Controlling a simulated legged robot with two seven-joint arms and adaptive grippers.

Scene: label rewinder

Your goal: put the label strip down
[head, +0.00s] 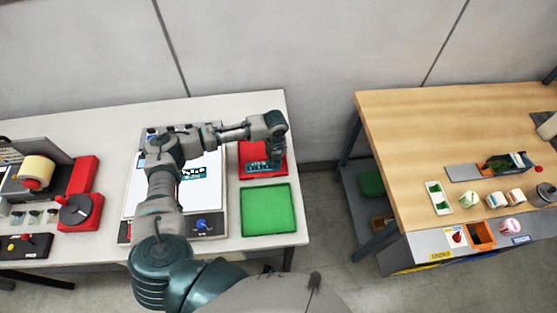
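My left arm reaches across the white table, and its gripper (262,163) points down over the red tray (281,159) at the table's right end. The fingers are small and dark against the tray, so I cannot tell whether they are open or shut or touch the tray. I see no label strip clearly in the gripper. A small teal and white printed piece (193,173) shows on the white panel (206,195) behind my forearm; I cannot tell if it is a label strip. My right gripper is not in view.
A green tray (267,210) lies empty in front of the red one. A red and black machine with a tape roll (38,170) stands at left. A gap of floor separates the wooden table (415,130) at right, which holds several rolls (493,199).

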